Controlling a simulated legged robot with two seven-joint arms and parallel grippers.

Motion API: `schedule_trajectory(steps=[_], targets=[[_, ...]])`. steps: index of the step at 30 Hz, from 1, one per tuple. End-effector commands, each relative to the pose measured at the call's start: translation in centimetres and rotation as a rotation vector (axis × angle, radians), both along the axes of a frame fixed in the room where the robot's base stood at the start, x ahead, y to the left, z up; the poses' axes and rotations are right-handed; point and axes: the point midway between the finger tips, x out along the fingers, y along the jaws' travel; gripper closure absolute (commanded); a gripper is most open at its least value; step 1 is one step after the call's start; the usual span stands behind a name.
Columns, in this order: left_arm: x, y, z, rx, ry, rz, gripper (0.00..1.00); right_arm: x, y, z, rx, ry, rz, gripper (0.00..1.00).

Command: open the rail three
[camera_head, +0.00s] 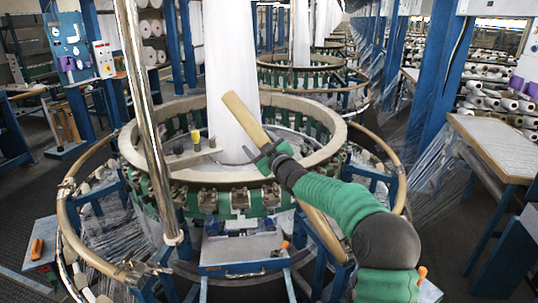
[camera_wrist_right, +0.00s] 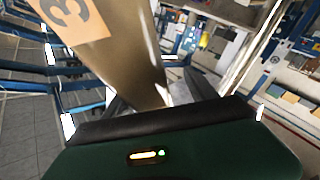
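The rail marked 3 is a tan bar with an orange label (camera_wrist_right: 72,15) in the right wrist view. In the head view the tan bar (camera_head: 243,113) slants across the loom's front, its upper end over the ring by the white fabric tube. Its lower part (camera_head: 325,236) shows below my right arm, which hides the middle. My right gripper (camera_head: 268,157) is at the bar, with a green and dark finger beside it. Whether the fingers are closed on the bar cannot be made out. My left gripper is out of view.
The tan outer rail (camera_head: 80,250) curves around the left; another section (camera_head: 400,175) curves on the right. A steel pole (camera_head: 148,110) stands left of the bar. A blue box (camera_head: 243,252) is at the front. A table (camera_head: 497,140) stands right.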

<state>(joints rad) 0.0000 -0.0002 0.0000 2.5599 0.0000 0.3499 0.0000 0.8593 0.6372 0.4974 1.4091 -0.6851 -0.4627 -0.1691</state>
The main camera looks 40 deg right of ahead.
Motion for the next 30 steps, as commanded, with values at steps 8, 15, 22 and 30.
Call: schedule_trajectory(steps=[8, 15, 22, 30], targets=[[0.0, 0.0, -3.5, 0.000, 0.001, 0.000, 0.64, -7.7, 0.9, -1.0, -0.004, 0.001, -0.005, 0.35], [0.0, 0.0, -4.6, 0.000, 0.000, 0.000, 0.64, -13.5, 1.6, -1.0, 0.001, 0.002, -0.004, 0.35], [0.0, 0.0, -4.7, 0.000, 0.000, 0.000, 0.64, -15.3, 1.9, -1.0, 0.005, 0.003, -0.002, 0.35], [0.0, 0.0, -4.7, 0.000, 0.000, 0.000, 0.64, -15.3, 1.9, -1.0, 0.004, 0.002, -0.001, 0.35]])
